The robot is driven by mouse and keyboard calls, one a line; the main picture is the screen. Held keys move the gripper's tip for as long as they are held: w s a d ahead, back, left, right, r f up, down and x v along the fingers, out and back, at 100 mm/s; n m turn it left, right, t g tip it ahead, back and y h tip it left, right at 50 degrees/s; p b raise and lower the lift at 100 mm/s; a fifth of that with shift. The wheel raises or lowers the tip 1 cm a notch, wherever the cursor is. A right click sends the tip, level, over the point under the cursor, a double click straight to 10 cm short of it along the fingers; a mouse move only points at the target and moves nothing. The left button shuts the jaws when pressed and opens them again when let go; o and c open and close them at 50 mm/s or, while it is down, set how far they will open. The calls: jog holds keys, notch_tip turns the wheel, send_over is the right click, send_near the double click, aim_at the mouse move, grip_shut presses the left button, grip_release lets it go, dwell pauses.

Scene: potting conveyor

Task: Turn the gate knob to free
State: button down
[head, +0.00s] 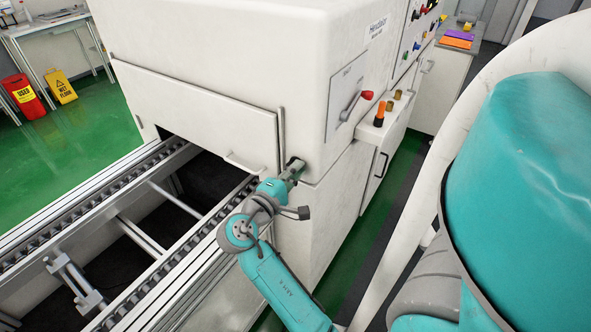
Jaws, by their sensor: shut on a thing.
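My gripper (295,168) is at the right front corner of the big white machine (215,35), by the lower right end of the white gate panel (195,110). Its fingers are shut on a small part there, which looks like the gate knob. The fingers hide most of this part, so I cannot tell which way it points. The gate panel has a bar handle (243,164) just left of my gripper. A lever with a red end (367,95) sits on a grey plate (345,97) on the machine's side, apart from my gripper.
A roller conveyor (75,230) runs under the gate panel. An orange-and-black item (379,114) stands on a side ledge. Open green floor (100,120) lies behind the conveyor.

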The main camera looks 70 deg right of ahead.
jog(key=shift+f+m, duration=0.2)
jog(key=shift+m, duration=0.6)
jog(key=c, duration=1.2)
grip_release()
jog(key=shift+o, duration=0.2)
jog(key=v, duration=1.2)
jog(key=shift+f, duration=0.15)
